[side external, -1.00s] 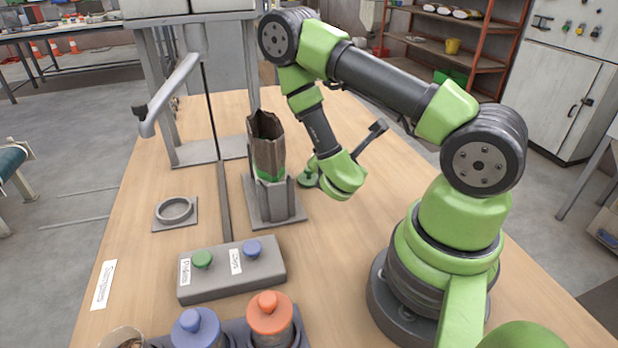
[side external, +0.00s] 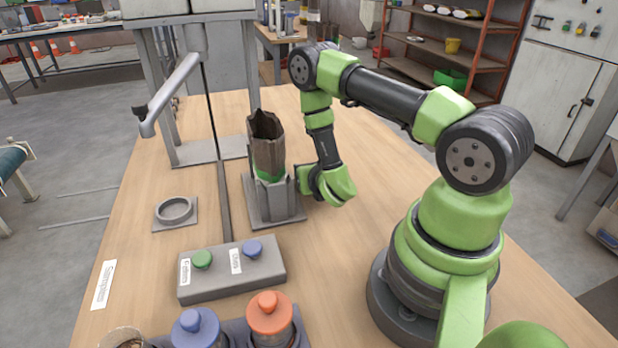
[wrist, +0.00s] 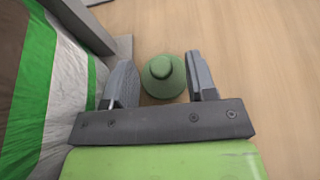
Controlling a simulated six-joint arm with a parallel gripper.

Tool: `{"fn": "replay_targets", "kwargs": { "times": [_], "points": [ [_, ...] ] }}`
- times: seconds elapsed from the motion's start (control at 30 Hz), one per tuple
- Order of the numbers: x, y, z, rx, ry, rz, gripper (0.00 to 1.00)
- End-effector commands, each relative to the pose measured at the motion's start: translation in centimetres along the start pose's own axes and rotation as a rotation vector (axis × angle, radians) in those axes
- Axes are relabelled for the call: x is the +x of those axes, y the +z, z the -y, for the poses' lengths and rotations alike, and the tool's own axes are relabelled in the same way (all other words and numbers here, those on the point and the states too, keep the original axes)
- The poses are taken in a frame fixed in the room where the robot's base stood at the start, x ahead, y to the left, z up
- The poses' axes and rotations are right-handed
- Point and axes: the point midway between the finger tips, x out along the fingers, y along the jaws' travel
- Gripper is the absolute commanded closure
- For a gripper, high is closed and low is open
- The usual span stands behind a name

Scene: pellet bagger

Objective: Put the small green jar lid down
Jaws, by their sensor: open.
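The small green jar lid (wrist: 163,77) has a round knob on top and shows in the wrist view over bare wood. It sits between the two grey fingers of my gripper (wrist: 159,61), which are open, with a gap on each side of it. In the side external view my gripper (side external: 316,184) is low over the table, just right of the bag holder. The fingers are hard to make out there, and I cannot pick out the lid in that view.
A brown bag (side external: 267,140) stands in a grey holder (side external: 272,205), close left of my gripper. A button box (side external: 232,283), a ring on a plate (side external: 175,225) and jars with blue (side external: 195,328) and orange lids (side external: 270,311) are nearer. Table to the right is clear.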

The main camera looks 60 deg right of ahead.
Motion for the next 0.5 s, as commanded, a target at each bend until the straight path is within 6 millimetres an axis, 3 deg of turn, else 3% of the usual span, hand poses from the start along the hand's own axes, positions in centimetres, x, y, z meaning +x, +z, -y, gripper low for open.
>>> {"fn": "replay_targets", "kwargs": {
  "times": [0.27,0.47,0.5],
  "points": [
    [0.26,-0.02,0.02,-0.001,-0.001,-0.001,0.51],
    [0.24,-0.01,0.01,-0.001,0.000,-0.001,0.97],
    [0.24,-0.01,0.01,-0.001,0.000,-0.001,0.98]
  ]
}}
